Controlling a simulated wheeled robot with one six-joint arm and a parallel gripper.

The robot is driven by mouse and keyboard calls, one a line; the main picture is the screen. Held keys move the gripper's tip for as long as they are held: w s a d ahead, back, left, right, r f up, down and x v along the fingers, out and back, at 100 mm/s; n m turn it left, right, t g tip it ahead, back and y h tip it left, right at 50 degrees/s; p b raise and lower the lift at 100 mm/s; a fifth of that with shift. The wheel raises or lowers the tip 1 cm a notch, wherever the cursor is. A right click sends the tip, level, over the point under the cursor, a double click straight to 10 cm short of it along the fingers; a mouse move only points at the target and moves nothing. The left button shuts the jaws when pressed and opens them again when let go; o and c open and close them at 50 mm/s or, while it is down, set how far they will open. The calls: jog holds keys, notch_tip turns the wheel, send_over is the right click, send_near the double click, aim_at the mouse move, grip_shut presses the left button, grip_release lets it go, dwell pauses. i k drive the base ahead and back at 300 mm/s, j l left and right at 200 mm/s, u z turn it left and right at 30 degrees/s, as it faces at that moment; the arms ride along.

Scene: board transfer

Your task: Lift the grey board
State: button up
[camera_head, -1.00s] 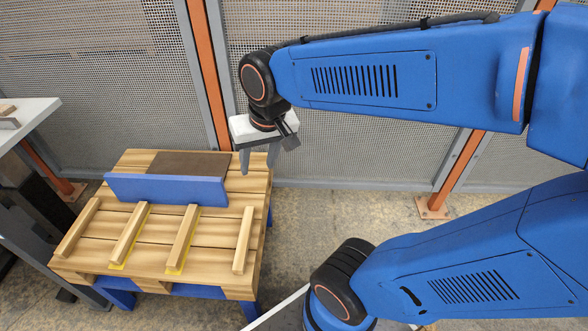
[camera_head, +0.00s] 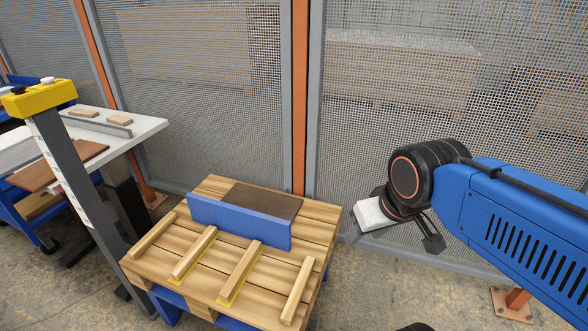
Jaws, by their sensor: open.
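A narrow grey board-like strip (camera_head: 97,123) lies along the white table (camera_head: 145,128) at the left; I cannot tell for sure that it is the grey board. My gripper (camera_head: 352,236) hangs at the right of the pallet, in front of the mesh fence, far from the white table. It is open, with nothing seen in it; its fingers are small and partly hidden by its white body.
A wooden pallet stand (camera_head: 215,283) bears several wooden strips, a blue upright panel (camera_head: 238,221) and a dark brown board (camera_head: 262,200) behind it. A grey post with a yellow top (camera_head: 38,97) stands before the white table. A brown board (camera_head: 75,167) lies beside it.

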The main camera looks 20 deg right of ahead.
aim_at(24, 154)
jog(key=u, duration=1.25)
